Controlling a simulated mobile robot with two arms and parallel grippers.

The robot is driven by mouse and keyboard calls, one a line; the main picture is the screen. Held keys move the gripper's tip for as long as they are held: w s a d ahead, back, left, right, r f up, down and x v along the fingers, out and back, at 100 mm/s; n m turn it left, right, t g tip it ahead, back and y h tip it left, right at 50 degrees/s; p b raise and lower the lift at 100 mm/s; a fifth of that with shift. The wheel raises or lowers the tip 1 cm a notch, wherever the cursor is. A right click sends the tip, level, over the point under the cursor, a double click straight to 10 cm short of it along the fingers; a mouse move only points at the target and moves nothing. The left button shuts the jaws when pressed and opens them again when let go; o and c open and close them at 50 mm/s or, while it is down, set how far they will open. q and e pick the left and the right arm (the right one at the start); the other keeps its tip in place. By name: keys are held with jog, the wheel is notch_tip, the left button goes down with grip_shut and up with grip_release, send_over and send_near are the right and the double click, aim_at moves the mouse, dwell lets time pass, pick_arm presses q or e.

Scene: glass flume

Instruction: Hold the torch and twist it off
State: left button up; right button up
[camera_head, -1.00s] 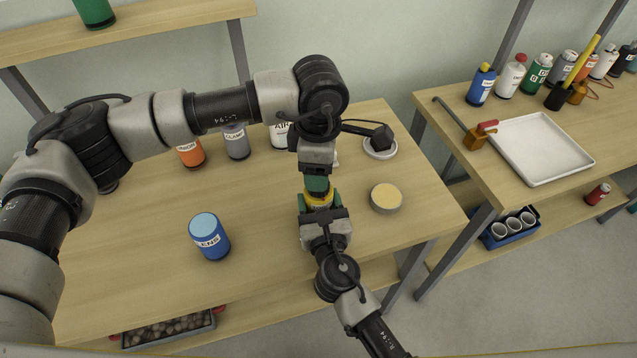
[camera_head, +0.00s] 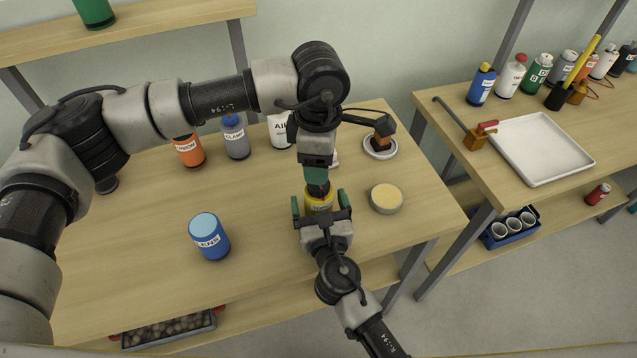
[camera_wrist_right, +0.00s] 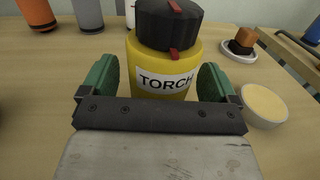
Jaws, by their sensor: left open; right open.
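The torch (camera_head: 319,201) is a yellow jar with a black lid, upright on the table. Its TORCH label faces the right wrist view (camera_wrist_right: 160,78). The black lid (camera_wrist_right: 168,24) sits on the jar and has a red mark; another red mark is just below it. My right gripper (camera_head: 320,206) is open, with a green finger on either side of the jar. Its fingers also show in the right wrist view (camera_wrist_right: 158,82). My left gripper (camera_head: 317,178) points down just above the lid and is open; its far finger is hidden, and it is outside the right wrist view.
A blue LENS jar (camera_head: 209,238) stands left of the torch, and a round cream-topped tin (camera_head: 387,198) stands close on the right. Behind are an orange bottle (camera_head: 189,150), a grey CLAMP bottle (camera_head: 236,138) and a white saucer (camera_head: 381,151). The table's front middle is clear.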

jog(key=s+d, duration=0.2)
jog(key=s, duration=0.9)
jog(key=shift+s, duration=0.2)
pick_arm(q)
jog(key=shift+s+f, duration=0.1)
pick_arm(e)
jog(key=shift+s+d, duration=0.1)
